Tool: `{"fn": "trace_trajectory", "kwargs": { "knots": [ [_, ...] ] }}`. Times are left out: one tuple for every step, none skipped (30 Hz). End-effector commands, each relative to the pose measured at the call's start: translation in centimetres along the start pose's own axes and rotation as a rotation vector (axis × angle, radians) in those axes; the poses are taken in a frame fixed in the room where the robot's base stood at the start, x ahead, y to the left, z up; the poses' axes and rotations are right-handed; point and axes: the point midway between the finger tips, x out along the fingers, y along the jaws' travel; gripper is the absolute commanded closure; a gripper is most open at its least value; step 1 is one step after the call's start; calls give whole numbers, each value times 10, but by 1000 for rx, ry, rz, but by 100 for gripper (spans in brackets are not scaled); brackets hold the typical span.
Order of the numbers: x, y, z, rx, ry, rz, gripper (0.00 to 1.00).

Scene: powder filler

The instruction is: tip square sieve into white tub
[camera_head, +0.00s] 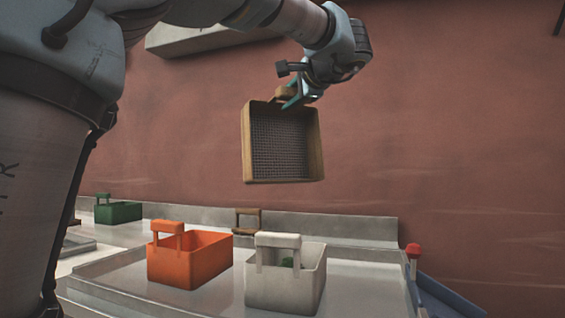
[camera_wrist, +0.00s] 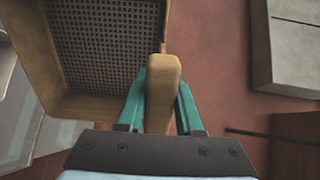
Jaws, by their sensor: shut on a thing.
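The square sieve (camera_head: 283,143) has a wooden frame and a dark mesh. It hangs high above the white tub, tilted steeply so that its mesh faces the head camera. My gripper (camera_head: 290,97) is shut on the sieve's wooden handle, and the teal fingers clasp the handle in the wrist view (camera_wrist: 160,100). The sieve's mesh and frame fill the upper left of the wrist view (camera_wrist: 105,45). No contents show in the sieve. The white tub (camera_head: 285,283) stands on the counter below, with an upright handle. A small green thing (camera_head: 287,262) shows inside it.
An orange tub (camera_head: 190,262) stands just left of the white tub. A green tub (camera_head: 118,211) is farther back left. A small brown handled thing (camera_head: 247,221) stands behind. A red-topped post (camera_head: 413,251) is at the right counter edge. Air around the sieve is clear.

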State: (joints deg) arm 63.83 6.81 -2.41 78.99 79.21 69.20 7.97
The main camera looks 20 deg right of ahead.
Motion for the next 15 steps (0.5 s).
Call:
{"fn": "trace_trajectory", "kwargs": {
  "knots": [
    [-1, -6, 0, 0, 0, -1, 100],
    [-1, -6, 0, 0, 0, -1, 100],
    [-1, -5, 0, 0, 0, -1, 100],
    [-1, -4, 0, 0, 0, -1, 100],
    [-1, -4, 0, 0, 0, -1, 100],
    [-1, -4, 0, 0, 0, -1, 100],
    [-1, -4, 0, 0, 0, -1, 100],
    [-1, -4, 0, 0, 0, -1, 100],
    [-1, -5, 0, 0, 0, 1, 100],
    [-1, -6, 0, 0, 0, 5, 100],
    [-1, -8, 0, 0, 0, 11, 100],
    [-1, -11, 0, 0, -1, 25, 100],
    [-2, -13, 0, -1, -1, 40, 100],
    [-2, -16, 0, 0, -1, 55, 100],
    [-2, -17, 0, 0, 0, 79, 100]
  ]
}}
